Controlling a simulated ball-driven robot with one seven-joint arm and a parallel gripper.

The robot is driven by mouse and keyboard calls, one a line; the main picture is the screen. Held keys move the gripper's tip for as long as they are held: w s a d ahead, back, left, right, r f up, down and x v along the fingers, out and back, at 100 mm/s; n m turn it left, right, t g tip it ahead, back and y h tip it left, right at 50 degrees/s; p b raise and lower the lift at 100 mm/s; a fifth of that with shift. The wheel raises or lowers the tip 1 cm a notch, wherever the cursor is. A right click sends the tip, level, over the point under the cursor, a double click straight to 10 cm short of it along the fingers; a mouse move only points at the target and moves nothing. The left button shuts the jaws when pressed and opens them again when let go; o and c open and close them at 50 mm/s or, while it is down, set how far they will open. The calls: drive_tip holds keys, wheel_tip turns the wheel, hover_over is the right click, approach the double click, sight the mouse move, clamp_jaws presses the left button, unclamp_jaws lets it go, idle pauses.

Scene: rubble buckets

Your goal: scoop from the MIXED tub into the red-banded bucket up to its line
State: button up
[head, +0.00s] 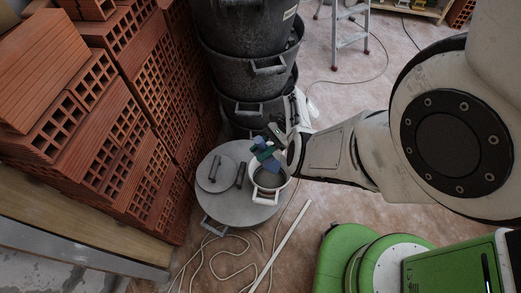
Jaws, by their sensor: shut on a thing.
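My gripper (268,148) is small in the head view, above a white pot-like bucket (256,190). It is shut on a blue-green thing (266,163), which may be a scoop; its shape is hard to make out. The blue part overlaps the bucket's mouth in the picture; I cannot tell whether it touches the rim. The bucket has side handles and a dark grey inside; no red band or line can be made out. It stands on a round grey lid-like top (232,213). No tub can be read as MIXED.
A loose round lid (214,174) lies left of the bucket. Black tubs (245,75) are stacked behind, beside red hollow bricks (130,120). A pale cable (235,255) and a white strip (280,247) lie on the floor. A stepladder (349,40) stands far back.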

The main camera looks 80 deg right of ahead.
drive_tip(key=shift+w+a+r+g+h+p, duration=0.1)
drive_tip(key=shift+w+a+g+h+p, duration=0.25)
drive_tip(key=shift+p, duration=0.45)
drive_tip(key=w+a+f+g+h+p, duration=0.4)
drive_tip(key=w+a+p, duration=0.1)
drive_tip(key=p, duration=0.1)
drive_tip(key=shift+a+f+p, duration=0.25)
drive_tip(key=shift+a+p, duration=0.1)
drive_tip(key=shift+p, duration=0.05)
drive_tip(key=shift+w+h, duration=0.1)
drive_tip(key=shift+h, duration=0.15)
wheel_tip(320, 180, down, 6)
drive_tip(key=w+a+g+h+b, duration=0.2)
drive_tip(key=g+h+b, duration=0.1)
drive_tip(key=h+b, duration=0.1)
drive_tip(key=shift+w+a+f+g, duration=0.15)
drive_tip(key=shift+w+a+g, duration=0.05)
drive_tip(key=shift+a+g, duration=0.15)
